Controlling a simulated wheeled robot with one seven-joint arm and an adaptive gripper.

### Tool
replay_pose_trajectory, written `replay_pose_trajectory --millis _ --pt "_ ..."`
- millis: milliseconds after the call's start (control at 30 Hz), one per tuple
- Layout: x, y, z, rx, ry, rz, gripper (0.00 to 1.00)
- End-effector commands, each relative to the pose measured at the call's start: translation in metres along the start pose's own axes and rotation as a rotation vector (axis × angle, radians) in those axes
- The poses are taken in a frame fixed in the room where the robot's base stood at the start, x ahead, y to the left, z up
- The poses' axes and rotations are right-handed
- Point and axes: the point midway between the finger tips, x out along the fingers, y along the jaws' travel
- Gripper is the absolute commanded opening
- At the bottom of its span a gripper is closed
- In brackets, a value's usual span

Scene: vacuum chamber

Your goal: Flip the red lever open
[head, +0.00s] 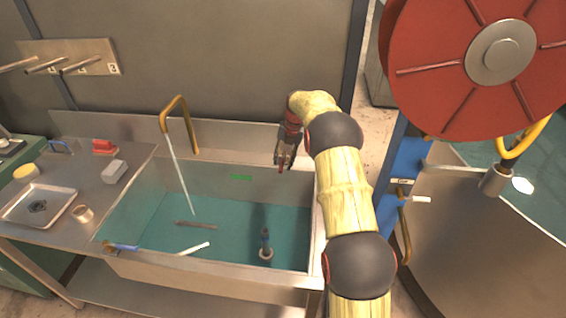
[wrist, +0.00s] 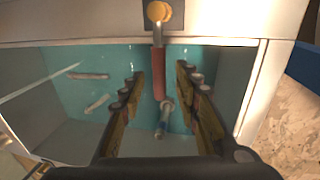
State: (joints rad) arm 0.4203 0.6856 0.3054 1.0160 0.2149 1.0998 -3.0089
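The red lever (wrist: 158,75) shows in the wrist view, running from a brass-coloured pivot (wrist: 159,12) on the sink's rim out over the basin. My gripper (wrist: 160,78) is open, with one finger on each side of the lever and visible gaps between. It holds nothing. In the head view my gripper (head: 285,158) points down at the back right of the sink. A small red tip shows just below it there; my gripper and arm hide most of the lever.
The sink (head: 215,272) holds teal water, an upright pipe (head: 265,246) and loose rods. A gold faucet (head: 178,120) runs at its back. A tray (head: 38,204) lies on the left counter. A large red wheel (head: 450,60) and metal drum stand at right.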

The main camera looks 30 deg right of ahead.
Motion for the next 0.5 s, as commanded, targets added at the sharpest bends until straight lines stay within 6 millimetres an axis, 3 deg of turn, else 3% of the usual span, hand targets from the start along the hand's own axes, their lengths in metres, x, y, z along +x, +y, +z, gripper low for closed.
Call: replay_pose_trajectory --millis 300,500 --pt "-0.063 0.000 0.001 0.000 -0.005 0.001 0.32" --pt "-0.095 -0.001 0.001 0.000 -0.003 0.001 0.32"
